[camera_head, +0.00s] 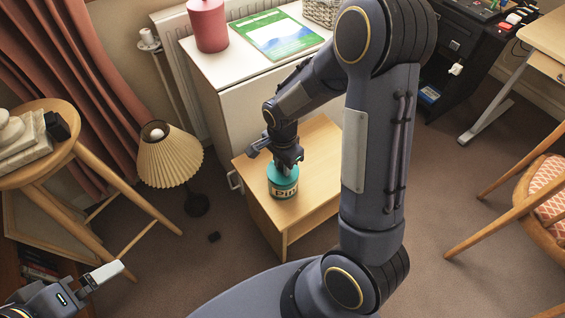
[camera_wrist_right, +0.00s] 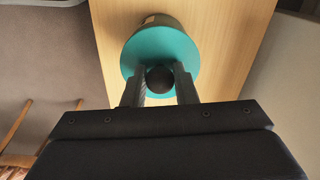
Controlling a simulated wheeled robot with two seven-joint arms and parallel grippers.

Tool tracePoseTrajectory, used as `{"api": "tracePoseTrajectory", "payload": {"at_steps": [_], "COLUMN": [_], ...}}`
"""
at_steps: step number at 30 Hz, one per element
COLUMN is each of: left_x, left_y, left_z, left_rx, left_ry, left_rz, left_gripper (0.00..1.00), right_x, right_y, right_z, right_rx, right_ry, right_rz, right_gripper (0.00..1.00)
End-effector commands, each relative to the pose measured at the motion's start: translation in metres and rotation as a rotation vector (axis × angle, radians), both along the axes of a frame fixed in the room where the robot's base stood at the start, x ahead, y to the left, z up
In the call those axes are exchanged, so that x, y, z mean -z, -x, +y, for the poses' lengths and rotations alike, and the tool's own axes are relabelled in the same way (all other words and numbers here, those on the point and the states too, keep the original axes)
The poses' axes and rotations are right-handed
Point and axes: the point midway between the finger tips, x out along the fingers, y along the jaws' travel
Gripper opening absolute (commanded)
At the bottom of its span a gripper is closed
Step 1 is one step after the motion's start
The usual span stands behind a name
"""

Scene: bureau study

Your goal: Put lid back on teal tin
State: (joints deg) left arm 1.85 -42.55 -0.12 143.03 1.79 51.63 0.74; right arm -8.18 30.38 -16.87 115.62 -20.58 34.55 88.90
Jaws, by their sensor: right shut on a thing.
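The teal tin (camera_head: 283,186) with a cream label stands upright on the low wooden cabinet (camera_head: 318,160). Its teal lid (camera_wrist_right: 188,52) has a round dark knob (camera_wrist_right: 160,79), seen from above in the right wrist view. My right gripper (camera_head: 288,164) is above the tin, and its fingers (camera_wrist_right: 160,88) are shut on the knob. The lid is over the tin's top; I cannot tell whether it is fully seated or slightly raised. My left gripper (camera_head: 95,282) is at the lower left, away from the tin; its opening is unclear.
A white cabinet (camera_head: 262,108) behind carries a red canister (camera_head: 208,26) and a green booklet (camera_head: 275,34). A pleated lamp (camera_head: 170,160) and a wooden stool (camera_head: 62,165) stand at left. A chair (camera_head: 535,200) is at right. Bare wood surrounds the tin.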

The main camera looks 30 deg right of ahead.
Motion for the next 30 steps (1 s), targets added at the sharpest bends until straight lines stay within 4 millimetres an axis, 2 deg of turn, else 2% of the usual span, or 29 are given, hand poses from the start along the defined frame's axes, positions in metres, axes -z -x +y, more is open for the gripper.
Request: {"api": "tracePoseTrajectory", "payload": {"at_steps": [11,12,17,18,23,28,30], "left_x": [0.0002,0.0002,0.0002,0.0002,0.0002,0.0003,0.0002], "left_y": [0.0000,0.0000,0.0000,0.0000,0.0000,0.0000,0.0000], "left_z": [0.0000,0.0000,0.0000,0.0000,0.0000,0.0000,0.0000], "left_rx": [0.000,0.000,0.000,0.000,0.000,0.000,0.000], "left_ry": [0.000,0.000,0.000,0.000,0.000,0.000,0.000], "left_rz": [0.000,0.000,0.000,0.000,0.000,0.000,0.000], "left_gripper": [1.00,1.00,1.00,1.00,1.00,1.00,1.00], "right_x": [0.0003,0.0003,0.0003,0.0003,0.0003,0.0004,0.0004], "right_y": [-0.0002,-0.0002,-0.0001,-0.0001,-0.0001,-0.0001,-0.0001], "right_z": [-0.0003,-0.0003,-0.0002,-0.0002,-0.0002,-0.0001,-0.0001], "right_rx": [0.000,0.000,0.000,0.000,0.000,0.000,0.000], "right_ry": [0.000,0.000,0.000,0.000,0.000,0.000,0.000], "right_rz": [0.000,0.000,0.000,0.000,0.000,0.000,0.000], "right_gripper": [0.04,0.27,0.48,0.51,0.51,0.71,0.73]}}
